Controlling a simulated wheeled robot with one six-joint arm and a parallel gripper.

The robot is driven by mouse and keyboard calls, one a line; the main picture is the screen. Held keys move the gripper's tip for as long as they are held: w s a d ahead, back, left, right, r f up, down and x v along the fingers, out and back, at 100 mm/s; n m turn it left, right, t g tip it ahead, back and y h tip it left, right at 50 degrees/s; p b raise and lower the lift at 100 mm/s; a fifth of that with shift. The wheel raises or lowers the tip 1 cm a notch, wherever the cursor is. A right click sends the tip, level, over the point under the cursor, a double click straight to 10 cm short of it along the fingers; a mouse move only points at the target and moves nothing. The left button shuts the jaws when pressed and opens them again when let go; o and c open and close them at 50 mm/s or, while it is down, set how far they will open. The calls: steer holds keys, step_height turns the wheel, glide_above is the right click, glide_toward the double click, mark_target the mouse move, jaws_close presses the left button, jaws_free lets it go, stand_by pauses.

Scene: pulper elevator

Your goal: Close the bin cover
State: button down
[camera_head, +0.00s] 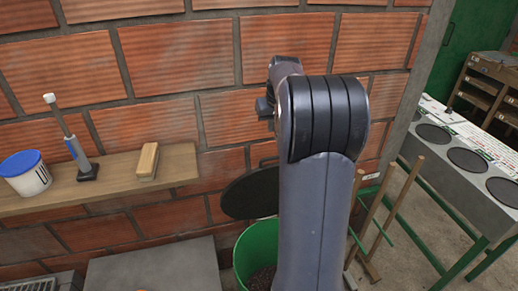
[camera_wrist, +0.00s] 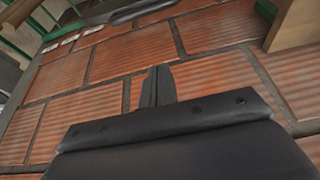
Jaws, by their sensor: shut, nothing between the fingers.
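The green bin (camera_head: 258,248) stands on the floor below the brick wall, partly hidden behind my arm, with dark material inside. Its round black cover (camera_head: 248,194) is raised and tilted above the bin near the wall; my arm hides its right part. My gripper (camera_wrist: 158,72) shows in the wrist view, with its two dark fingers together and empty, against the brick wall behind. In the head view my arm hides the fingers. I cannot tell how far they are from the cover.
A wooden shelf (camera_head: 110,187) on the wall carries a white tub with a blue lid (camera_head: 25,175), a brush-like tool (camera_head: 78,155) and a wooden block (camera_head: 148,160). Wooden sticks (camera_head: 399,208) and a grey counter with round openings (camera_head: 465,160) stand at the right.

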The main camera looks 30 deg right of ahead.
steer(key=p, duration=0.2)
glide_above(272, 167)
steer(key=w+d, duration=0.1)
steer(key=w, duration=0.3)
step_height(272, 167, down, 8)
steer(key=shift+s+a+f+p, duration=0.1)
steer(key=shift+s+f+p, duration=0.2)
steer(key=shift+s, duration=0.2)
steer(key=shift+s+a+f+p, duration=0.1)
steer(key=shift+s+f+p, duration=0.15)
steer(key=shift+s, duration=0.25)
steer(key=shift+s+a, duration=0.2)
steer(key=shift+s, duration=0.55)
steer(key=shift+f, duration=0.1)
steer(key=shift+f, duration=0.15)
